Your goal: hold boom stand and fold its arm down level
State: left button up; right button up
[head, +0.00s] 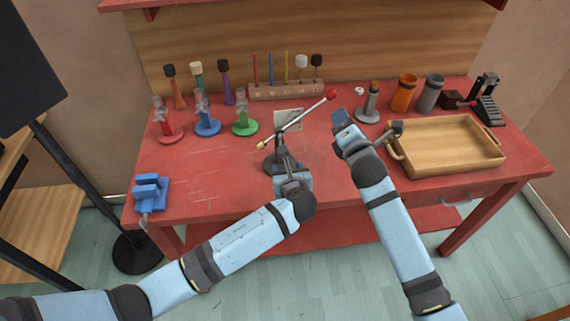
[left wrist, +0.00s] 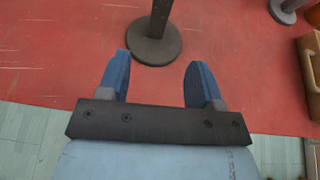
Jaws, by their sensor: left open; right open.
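The boom stand has a dark round base (left wrist: 155,46) and an upright post (left wrist: 161,17) in the left wrist view. In the head view its thin light arm (head: 298,122) slants up to the right, with a yellow tip (head: 262,145) at the lower left and a red end (head: 331,94) at the upper right. My left gripper (left wrist: 157,72) is open, with the post and base just beyond its fingertips; it hides part of the stand in the head view. My right gripper (head: 341,118) is open, right of the stand and in front of the red end, apparently not touching it.
The red table (head: 220,183) has free room left of the stand. A wooden tray (head: 452,174) lies close right of my right arm. Coloured stands and shakers are at the back left; a wooden rack (head: 285,92) is behind. A blue clamp (head: 151,192) sits front left.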

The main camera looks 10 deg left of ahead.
aim_at(280, 162)
pick_arm(q)
jog(key=x, duration=1.3)
jog(key=shift+w+a+f, duration=0.1)
jog(key=shift+w, duration=0.1)
grip_shut()
dwell(0.5)
